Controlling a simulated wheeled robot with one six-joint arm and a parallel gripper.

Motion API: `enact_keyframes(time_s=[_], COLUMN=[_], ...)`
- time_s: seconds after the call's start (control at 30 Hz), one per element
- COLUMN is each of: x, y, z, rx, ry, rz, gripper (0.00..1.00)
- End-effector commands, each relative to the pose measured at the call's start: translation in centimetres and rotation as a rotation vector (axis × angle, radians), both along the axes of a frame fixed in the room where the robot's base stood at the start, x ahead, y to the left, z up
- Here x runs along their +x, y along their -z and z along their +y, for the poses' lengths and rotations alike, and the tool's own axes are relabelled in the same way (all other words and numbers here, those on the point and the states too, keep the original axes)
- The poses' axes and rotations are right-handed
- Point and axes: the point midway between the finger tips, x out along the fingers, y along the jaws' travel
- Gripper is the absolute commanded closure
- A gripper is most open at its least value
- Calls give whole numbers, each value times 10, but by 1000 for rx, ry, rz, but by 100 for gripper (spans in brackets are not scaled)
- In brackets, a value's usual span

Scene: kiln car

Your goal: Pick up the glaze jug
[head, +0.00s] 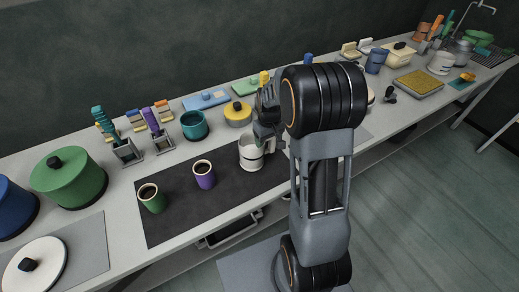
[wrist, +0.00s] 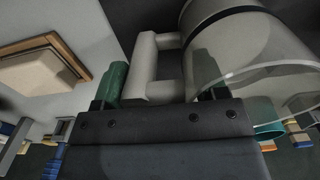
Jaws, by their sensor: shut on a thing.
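The glaze jug (head: 249,154) is a white, upright, round vessel with a side handle. It is at the right part of the dark mat; I cannot tell whether its base touches the mat. My gripper (head: 268,140) is at the jug's right side, and my arm hides part of that side. In the wrist view the jug's pale body (wrist: 232,45) fills the upper right. Its squared handle (wrist: 150,72) lies between the green-padded fingers of my gripper (wrist: 158,85), which is shut on it.
A purple cup (head: 204,176) and a green cup (head: 151,199) stand left of the jug on the dark mat (head: 180,222). A teal pot (head: 194,126) and a yellow-lidded pot (head: 237,113) stand behind. A large green lidded pot (head: 68,180) is farther left.

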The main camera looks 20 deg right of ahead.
Motion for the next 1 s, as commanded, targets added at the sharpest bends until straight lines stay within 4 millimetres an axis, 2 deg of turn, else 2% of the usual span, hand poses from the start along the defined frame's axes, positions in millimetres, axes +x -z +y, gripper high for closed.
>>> enact_keyframes(time_s=[0.07,0.53,1.0], x=[0,0,1], y=[0,0,-6], z=[0,-1,0], rx=[-1,-2,-1], ry=[0,1,-1], rz=[-1,-1,-5], gripper=[53,98,100])
